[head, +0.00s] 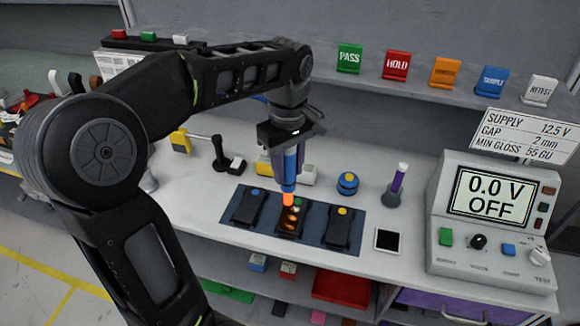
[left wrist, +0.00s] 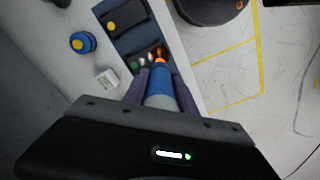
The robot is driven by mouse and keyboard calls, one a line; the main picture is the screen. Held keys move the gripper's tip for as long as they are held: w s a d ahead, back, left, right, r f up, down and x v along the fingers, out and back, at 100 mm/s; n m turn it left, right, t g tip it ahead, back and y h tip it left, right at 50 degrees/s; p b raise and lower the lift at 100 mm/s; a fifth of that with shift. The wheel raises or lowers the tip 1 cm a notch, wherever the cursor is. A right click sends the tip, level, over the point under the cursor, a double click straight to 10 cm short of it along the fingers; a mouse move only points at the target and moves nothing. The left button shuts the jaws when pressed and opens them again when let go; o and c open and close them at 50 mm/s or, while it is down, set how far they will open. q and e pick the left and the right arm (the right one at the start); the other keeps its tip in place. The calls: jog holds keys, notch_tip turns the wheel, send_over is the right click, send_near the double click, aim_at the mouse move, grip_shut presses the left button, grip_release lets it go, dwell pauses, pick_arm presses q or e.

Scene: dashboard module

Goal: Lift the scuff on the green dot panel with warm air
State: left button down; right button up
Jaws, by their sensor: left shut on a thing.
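My left gripper (head: 290,162) is shut on a blue pen-shaped tool (head: 289,178) with a glowing orange tip, held upright, tip down. The tool also shows between the fingers in the left wrist view (left wrist: 160,88). The tip is over the dark green dot panel (head: 290,222), the middle of three panels on a blue mat (head: 268,238). Orange glow and a pale spot show on this panel; I cannot tell whether the tip touches it. The blue dot panel (head: 248,207) lies to its left, the yellow dot panel (head: 343,229) to its right. My right gripper is out of view.
A meter box (head: 495,225) reading 0.0 V OFF stands at the right. Coloured tags, including PASS (head: 349,58), line the shelf behind.

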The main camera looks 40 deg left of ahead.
aim_at(290, 179)
pick_arm(q)
jog(key=shift+d, duration=0.15)
jog(key=shift+f+b, duration=1.65)
jog(key=shift+f, duration=0.35)
jog(key=shift+w+r, duration=0.1)
jog(key=shift+w, duration=0.1)
jog(key=shift+w, duration=0.1)
jog(key=shift+w+a+p, duration=0.35)
jog(key=shift+w+p, duration=0.15)
jog(key=shift+w, duration=0.35)
jog(key=shift+w+a+p, duration=0.35)
jog(key=shift+w+p, duration=0.2)
jog(key=shift+w, duration=0.35)
jog(key=shift+w+a+p, duration=0.35)
jog(key=shift+w+p, duration=0.15)
jog(key=shift+w, duration=0.35)
jog(key=shift+s, duration=0.1)
